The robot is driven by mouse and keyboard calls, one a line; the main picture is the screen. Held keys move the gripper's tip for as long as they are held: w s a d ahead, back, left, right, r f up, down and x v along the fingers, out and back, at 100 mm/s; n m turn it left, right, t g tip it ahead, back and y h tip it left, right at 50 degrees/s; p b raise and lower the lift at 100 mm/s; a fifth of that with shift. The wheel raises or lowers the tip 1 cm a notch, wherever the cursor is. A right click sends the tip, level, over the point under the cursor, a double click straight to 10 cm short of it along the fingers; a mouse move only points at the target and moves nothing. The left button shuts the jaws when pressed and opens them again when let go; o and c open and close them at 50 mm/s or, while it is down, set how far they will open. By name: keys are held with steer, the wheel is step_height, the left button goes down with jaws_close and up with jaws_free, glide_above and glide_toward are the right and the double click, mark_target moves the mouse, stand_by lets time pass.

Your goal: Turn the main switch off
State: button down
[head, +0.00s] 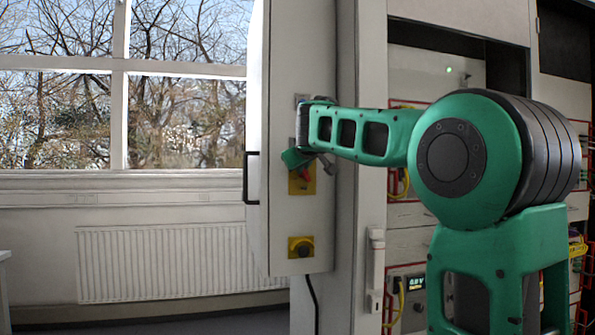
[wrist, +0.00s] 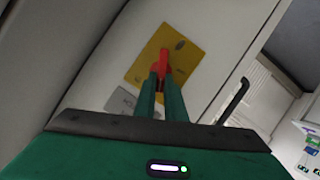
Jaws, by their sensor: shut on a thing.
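The main switch is a red handle on a yellow plate, on the side of a tall pale cabinet panel. In the wrist view the red handle (wrist: 164,62) stands out from the yellow plate (wrist: 190,55). My gripper (wrist: 160,80) has its two green fingers shut on the red handle. In the head view the yellow plate (head: 302,187) shows below my gripper (head: 308,160), with a bit of the red handle (head: 305,174) in sight. My gripper and wrist hide part of the switch there.
A second yellow plate with a black knob (head: 302,249) sits lower on the same panel. A black door handle (head: 248,178) juts out at the panel's left edge. A radiator (head: 160,262) stands under the window. Racks with cables are at the right.

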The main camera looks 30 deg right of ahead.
mark_target(296, 174)
steer(key=shift+w+a+f+n+t+h, duration=0.15)
steer(key=shift+a+f+n+t+h, duration=0.4)
steer(key=shift+n, duration=1.1)
steer(key=shift+w+a+f+n+t+h, duration=0.1)
steer(key=shift+f+n+h, duration=0.1)
steer(key=shift+n+h, duration=1.15)
steer(key=shift+w+a+f+n+t+h, duration=0.15)
steer(key=shift+a+f+n+t+h, duration=0.2)
steer(key=shift+n, duration=1.65)
steer(key=c, duration=1.9)
jaws_free()
steer(key=shift+c, duration=0.2)
steer(key=shift+o, duration=0.6)
steer(key=shift+d, duration=0.1)
steer(key=shift+s, duration=0.15)
